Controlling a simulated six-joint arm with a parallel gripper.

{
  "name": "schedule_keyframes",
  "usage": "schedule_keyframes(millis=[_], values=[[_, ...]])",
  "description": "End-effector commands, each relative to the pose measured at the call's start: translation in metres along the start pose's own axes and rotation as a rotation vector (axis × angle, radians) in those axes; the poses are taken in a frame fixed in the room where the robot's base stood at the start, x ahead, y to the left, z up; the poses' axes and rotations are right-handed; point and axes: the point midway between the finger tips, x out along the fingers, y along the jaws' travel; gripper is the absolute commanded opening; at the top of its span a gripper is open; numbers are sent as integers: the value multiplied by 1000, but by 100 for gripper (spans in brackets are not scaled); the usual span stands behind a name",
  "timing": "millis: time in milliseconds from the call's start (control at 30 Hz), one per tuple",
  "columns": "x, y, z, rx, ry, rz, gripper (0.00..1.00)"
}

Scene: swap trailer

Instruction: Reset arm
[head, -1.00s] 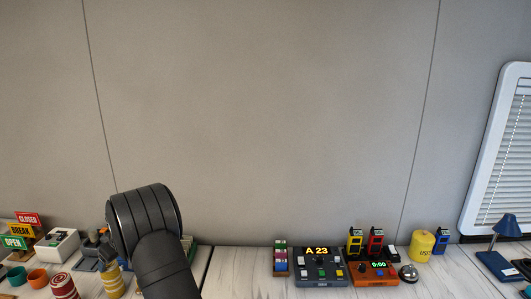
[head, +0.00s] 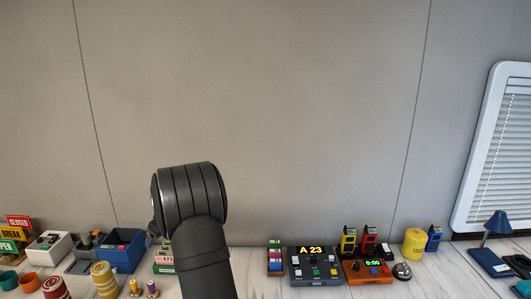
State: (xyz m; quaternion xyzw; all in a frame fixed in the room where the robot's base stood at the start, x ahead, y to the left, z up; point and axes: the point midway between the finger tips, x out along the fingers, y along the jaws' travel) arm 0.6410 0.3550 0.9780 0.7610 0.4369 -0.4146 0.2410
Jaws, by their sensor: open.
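My dark, ribbed arm (head: 193,245) rises from the bottom edge, left of the middle, with a thick rounded joint at its top against the grey wall. A small grey part of mine shows at the left of this joint. My gripper's fingers cannot be made out; the arm hides what lies behind it. No held object shows.
At left stand signs (head: 11,232), a white box (head: 47,245), a blue bin (head: 121,250), striped cylinders (head: 104,280) and cups. At right stand a console (head: 315,269), an orange timer (head: 369,272), a yellow canister (head: 413,243) and a blue lamp (head: 497,228).

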Motion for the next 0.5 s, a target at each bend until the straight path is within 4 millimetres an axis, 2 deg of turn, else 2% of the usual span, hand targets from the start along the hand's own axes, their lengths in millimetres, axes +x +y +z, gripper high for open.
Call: schedule_keyframes(millis=[100, 500], values=[[-7, 22, 11, 31, 0, 20, 78], [-31, 87, 50, 128, -1, 81, 78]])
